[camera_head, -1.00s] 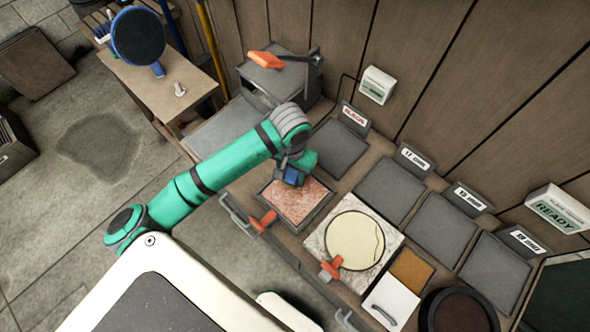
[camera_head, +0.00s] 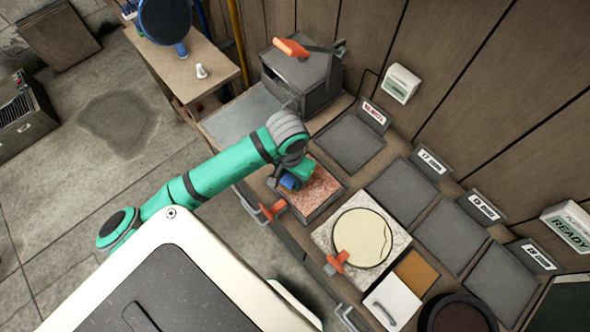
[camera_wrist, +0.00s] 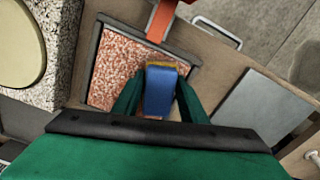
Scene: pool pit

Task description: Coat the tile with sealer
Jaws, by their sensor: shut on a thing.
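A reddish speckled tile (camera_head: 321,188) lies in a dark shallow frame (camera_wrist: 84,62) on the bench. It also shows in the wrist view (camera_wrist: 112,70). My gripper (camera_wrist: 158,94) is shut on a blue block (camera_wrist: 158,88) with a thin yellowish edge at its far end. In the head view the blue block (camera_head: 290,182) is over the left part of the tile. I cannot tell whether it touches the surface. An orange handle (camera_head: 272,211) sits at the frame's front edge, just beyond the block in the wrist view.
A stone slab with a round cream disc (camera_head: 362,238) stands right of the tile, with another orange handle (camera_head: 337,262). Several dark pads (camera_head: 350,143) with labels line the wall. A grey box (camera_head: 305,75) with an orange lever stands behind. A metal rail runs along the front.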

